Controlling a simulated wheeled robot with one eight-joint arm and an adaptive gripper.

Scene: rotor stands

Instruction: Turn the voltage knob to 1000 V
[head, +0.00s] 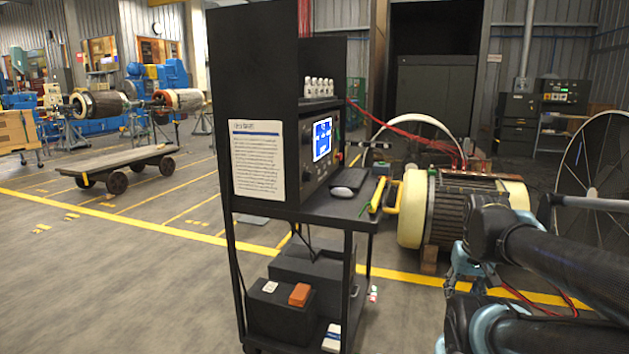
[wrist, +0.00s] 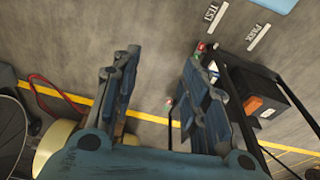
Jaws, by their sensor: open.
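A black test cart (head: 264,110) stands in the middle of the head view. Its instrument panel, seen at a steep angle, holds a lit blue screen (head: 322,139). Small controls sit around the screen, but I cannot tell which is the voltage knob or read its setting. My gripper (wrist: 160,58) is open and empty in the wrist view, its two blue fingers spread over the floor. In the head view my arm is at the lower right, apart from the panel. The wrist view does not show the panel face.
A keyboard and mouse (head: 342,191) lie on the cart's shelf, beside a yellow tool (head: 376,195). A large rotor (head: 445,210) with cream ends stands right of the cart. Red cables (head: 410,135) run behind it. Open floor (head: 130,270) lies left of the cart.

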